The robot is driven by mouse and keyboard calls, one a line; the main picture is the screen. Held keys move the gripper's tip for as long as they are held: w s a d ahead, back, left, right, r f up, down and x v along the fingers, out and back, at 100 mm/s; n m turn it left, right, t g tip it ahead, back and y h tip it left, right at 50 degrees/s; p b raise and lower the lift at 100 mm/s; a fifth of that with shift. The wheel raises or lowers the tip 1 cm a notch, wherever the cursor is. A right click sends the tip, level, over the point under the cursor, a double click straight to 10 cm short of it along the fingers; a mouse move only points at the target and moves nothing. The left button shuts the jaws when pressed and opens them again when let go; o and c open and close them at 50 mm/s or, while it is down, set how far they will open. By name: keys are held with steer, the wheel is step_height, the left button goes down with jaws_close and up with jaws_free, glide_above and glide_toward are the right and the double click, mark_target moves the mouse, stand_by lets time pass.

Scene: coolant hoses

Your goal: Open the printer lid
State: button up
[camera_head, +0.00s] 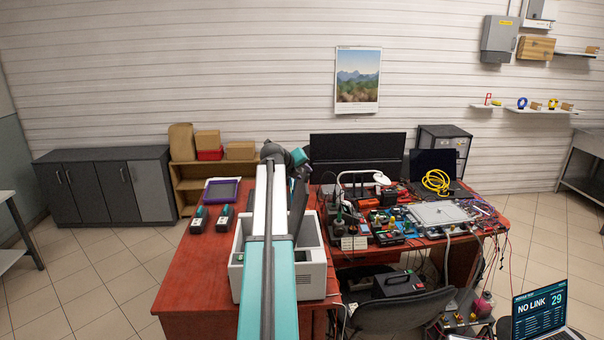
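The printer appears to be the light grey box (312,268) on the red desk. My teal and white arm runs across its middle and hides much of it. A dark, tilted panel (298,208) rises at the box, just right of my arm. I cannot tell whether it is the lid or part of something else. My arm bends at its far end, above the back of the desk. The gripper's fingers are hidden, so I cannot see whether they touch the printer.
Electronics, cables and a black monitor (357,150) crowd the right. A chair (392,314) and an open laptop (540,312) stand at front right. The floor at left is clear.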

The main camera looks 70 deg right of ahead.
steer(key=shift+a+r, duration=0.15)
steer(key=b+v, duration=0.4)
steer(key=v, duration=0.9)
steer(key=shift+a+b, duration=0.25)
steer(key=shift+b, duration=0.15)
steer(key=shift+w, duration=0.1)
